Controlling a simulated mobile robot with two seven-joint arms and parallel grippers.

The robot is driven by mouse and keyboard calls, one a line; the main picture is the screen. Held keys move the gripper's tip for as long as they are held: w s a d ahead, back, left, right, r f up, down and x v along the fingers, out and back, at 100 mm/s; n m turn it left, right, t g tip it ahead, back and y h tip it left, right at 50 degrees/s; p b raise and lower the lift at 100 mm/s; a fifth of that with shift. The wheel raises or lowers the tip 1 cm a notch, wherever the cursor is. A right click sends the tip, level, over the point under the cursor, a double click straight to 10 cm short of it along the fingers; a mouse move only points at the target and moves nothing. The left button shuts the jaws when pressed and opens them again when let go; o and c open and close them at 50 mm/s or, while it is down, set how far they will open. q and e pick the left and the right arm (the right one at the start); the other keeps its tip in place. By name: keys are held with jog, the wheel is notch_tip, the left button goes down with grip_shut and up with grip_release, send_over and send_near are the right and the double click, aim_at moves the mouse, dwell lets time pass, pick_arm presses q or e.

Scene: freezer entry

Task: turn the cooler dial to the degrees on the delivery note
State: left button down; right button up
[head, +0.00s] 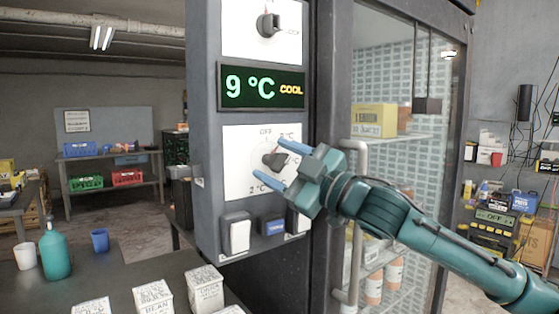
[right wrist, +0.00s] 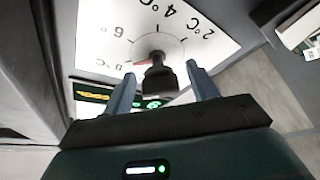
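The cooler dial (head: 275,159) is a black knob with a red pointer on a white plate, below a green display (head: 262,88) reading "9 °C COOL". In the right wrist view the knob (right wrist: 157,76) has marks around it, including 2 °C, 4 °C, 6 and 9; its pointer lies toward the 9 mark. My right gripper (head: 268,159) is open, its fingers on either side of the knob. In the right wrist view the gripper (right wrist: 160,72) shows a gap beside each finger. My left gripper is not in view. I cannot make out a delivery note.
Another dial (head: 268,25) sits above the display. Switches (head: 236,234) line the panel below the plate. A glass cooler door with a vertical handle (head: 353,230) is on the right. White labelled boxes (head: 153,295), a teal bottle (head: 55,250) and cups stand on the table at lower left.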

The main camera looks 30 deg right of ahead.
jog(key=c, duration=0.9)
jog(key=shift+f+m+b, duration=0.1)
jog(key=shift+m+b, duration=0.2)
jog(key=shift+m, duration=0.2)
jog(key=shift+c, duration=0.3)
jog(key=shift+h, duration=0.3)
jog(key=o, duration=1)
